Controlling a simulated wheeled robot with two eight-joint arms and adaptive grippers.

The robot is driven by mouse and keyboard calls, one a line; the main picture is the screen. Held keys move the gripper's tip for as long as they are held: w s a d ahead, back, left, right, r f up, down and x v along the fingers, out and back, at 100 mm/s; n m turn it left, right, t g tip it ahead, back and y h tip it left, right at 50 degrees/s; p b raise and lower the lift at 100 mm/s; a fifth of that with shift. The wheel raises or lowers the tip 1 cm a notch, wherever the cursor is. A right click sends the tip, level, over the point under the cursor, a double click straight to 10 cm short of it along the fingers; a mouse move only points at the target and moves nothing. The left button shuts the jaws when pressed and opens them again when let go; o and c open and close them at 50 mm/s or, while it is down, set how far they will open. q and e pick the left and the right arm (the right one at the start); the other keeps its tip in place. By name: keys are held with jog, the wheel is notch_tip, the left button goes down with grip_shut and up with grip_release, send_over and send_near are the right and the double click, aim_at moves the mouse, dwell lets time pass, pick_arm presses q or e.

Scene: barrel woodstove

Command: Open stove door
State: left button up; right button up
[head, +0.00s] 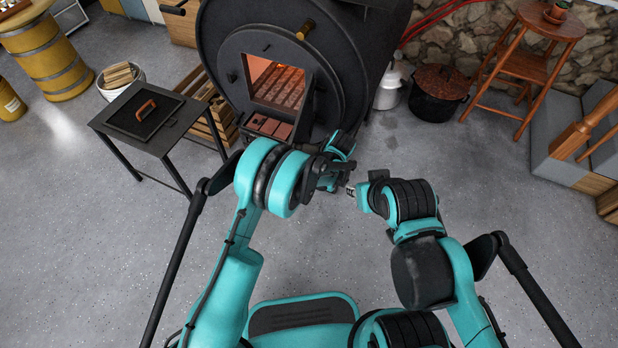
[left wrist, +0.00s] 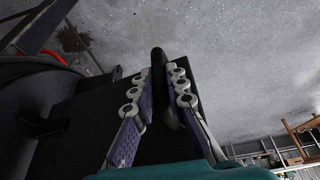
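The black barrel stove (head: 222,48) stands at the top centre of the head view. Its square opening (head: 275,82) is uncovered and shows bricks and an orange glow inside. In the left wrist view a dark flat panel (left wrist: 92,120), which looks like the stove door, stands out from the stove front. A dark bar handle (left wrist: 158,58) runs along it. My left gripper (left wrist: 160,72) has its fingers on both sides of this bar and appears closed on it. In the head view the left gripper (head: 335,170) hides most of the door. My right gripper (head: 352,190) is close beside it; its fingers are unclear.
A black side table (head: 140,115) stands left of the stove. A wooden stool (head: 530,68) is further right. The floor around my base is clear.

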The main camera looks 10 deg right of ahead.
pick_arm(q)
jog(key=o, duration=0.4)
jog(key=shift+c, duration=0.2)
jog(key=shift+r, duration=0.1)
jog(key=v, duration=1.1)
jog(key=shift+r, duration=0.4)
jog(key=shift+s+d+f, duration=0.1)
jog(key=shift+s+d, duration=0.05)
jog(key=shift+s, duration=0.05)
